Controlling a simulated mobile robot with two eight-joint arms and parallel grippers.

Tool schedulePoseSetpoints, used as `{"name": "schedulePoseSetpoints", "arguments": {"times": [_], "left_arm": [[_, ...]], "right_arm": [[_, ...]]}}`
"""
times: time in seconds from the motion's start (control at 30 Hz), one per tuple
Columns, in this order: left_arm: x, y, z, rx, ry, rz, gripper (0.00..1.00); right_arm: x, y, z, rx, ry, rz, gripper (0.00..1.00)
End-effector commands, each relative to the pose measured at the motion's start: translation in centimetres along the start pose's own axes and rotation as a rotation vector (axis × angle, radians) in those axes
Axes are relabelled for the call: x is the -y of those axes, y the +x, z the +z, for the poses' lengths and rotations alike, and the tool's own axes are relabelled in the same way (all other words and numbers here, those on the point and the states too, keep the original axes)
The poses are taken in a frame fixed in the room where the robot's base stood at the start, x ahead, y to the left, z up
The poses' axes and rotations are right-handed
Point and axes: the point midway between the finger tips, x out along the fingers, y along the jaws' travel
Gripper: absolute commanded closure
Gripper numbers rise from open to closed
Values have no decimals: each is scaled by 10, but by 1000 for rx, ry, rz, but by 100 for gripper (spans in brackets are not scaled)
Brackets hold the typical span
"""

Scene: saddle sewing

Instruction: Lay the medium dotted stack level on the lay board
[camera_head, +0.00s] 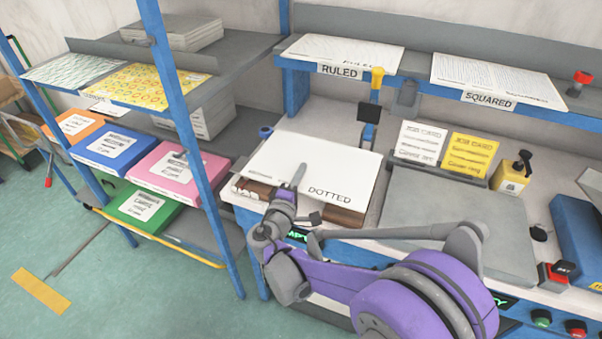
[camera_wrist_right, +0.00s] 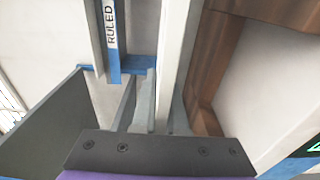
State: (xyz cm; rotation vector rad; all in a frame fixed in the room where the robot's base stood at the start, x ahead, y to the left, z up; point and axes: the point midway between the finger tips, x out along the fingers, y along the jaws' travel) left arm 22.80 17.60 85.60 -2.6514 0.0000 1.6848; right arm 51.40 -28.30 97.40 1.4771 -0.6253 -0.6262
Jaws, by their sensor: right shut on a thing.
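The dotted stack (camera_head: 325,160) is a white paper block lettered DOTTED, at the left part of the bench in the head view. It is over a brown wooden holder (camera_head: 340,216); I cannot tell whether it touches it. My right gripper (camera_head: 291,193) is shut on the stack's near edge. In the right wrist view the stack (camera_wrist_right: 174,60) shows edge-on as a white strip between the fingers (camera_wrist_right: 158,112). A flat grey board (camera_head: 460,230), seemingly the lay board, lies bare to the right. My left gripper is out of view.
RULED (camera_head: 345,52) and SQUARED (camera_head: 495,82) stacks lie on the upper shelf. A blue-post rack (camera_head: 185,100) with coloured boxes is at left.

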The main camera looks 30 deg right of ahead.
Motion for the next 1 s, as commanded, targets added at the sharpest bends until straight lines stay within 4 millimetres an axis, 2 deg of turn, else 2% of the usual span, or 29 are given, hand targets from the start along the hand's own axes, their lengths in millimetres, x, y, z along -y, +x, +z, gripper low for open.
{"name": "schedulePoseSetpoints", "arguments": {"times": [0.27, 0.7, 1.0], "left_arm": [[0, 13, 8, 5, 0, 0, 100], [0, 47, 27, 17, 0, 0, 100], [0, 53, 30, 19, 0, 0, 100]], "right_arm": [[19, 0, 0, 0, -2, 0, 100], [67, 0, 0, 1, -2, 0, 100], [76, 0, 0, 0, -1, 1, 100]]}}
